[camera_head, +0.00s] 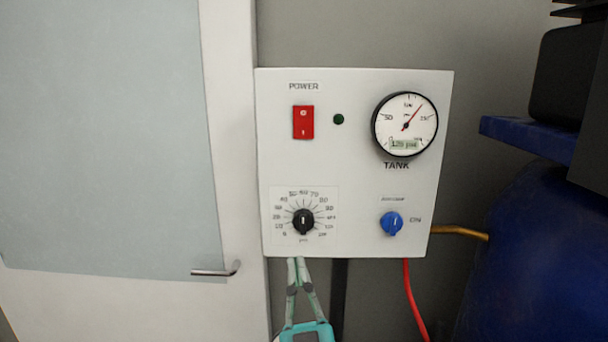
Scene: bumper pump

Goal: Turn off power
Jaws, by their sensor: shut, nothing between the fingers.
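The red POWER rocker switch (303,122) is at the upper left of a white control panel (352,200). It has a mark near its top and another near its bottom; which side is pressed in is hard to tell. A small dark green lamp (339,119) sits to its right and looks unlit. My gripper (296,262) points up from the bottom of the view, its tips together at the panel's lower edge, below the black dial. It is shut and empty, well below the switch; I cannot tell if it touches the panel.
The panel also carries a TANK gauge (405,124) reading about 125 psi, a black dial (303,221) and a blue knob (391,223). A red hose (414,300) and a brass pipe (460,232) leave it. A blue tank (540,260) stands right; a door (100,140) with a handle (215,271) is left.

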